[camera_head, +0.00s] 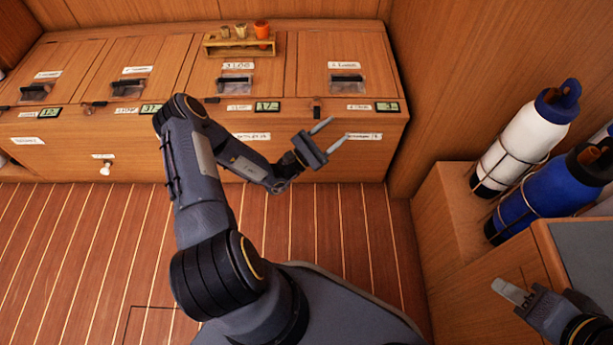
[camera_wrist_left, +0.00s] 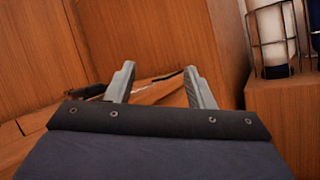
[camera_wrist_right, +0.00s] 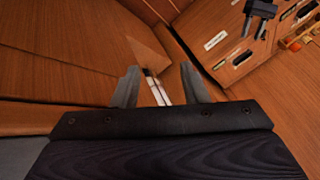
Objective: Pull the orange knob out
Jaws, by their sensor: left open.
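No clear orange knob shows on the cabinet fronts. The only orange piece (camera_head: 262,30) I see is a small cup-shaped thing in the wooden rack on the cabinet top, in the head view. A white knob (camera_head: 105,168) sits on the lower left cabinet front. My left gripper (camera_head: 340,127) is open and empty in front of the cabinet's right part, well below and right of the rack. Its parted fingers also show in the left wrist view (camera_wrist_left: 159,85). My right gripper (camera_wrist_right: 159,85) is open, its fingers apart with nothing held, at the lower right of the head view.
The wooden rack (camera_head: 225,49) also holds two tan pieces. Lids with dark handles and small displays line the cabinet (camera_head: 310,103). A white bottle (camera_head: 520,140) and a blue bottle (camera_head: 550,195) stand in wire holders at right. The striped floor (camera_head: 90,235) is clear.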

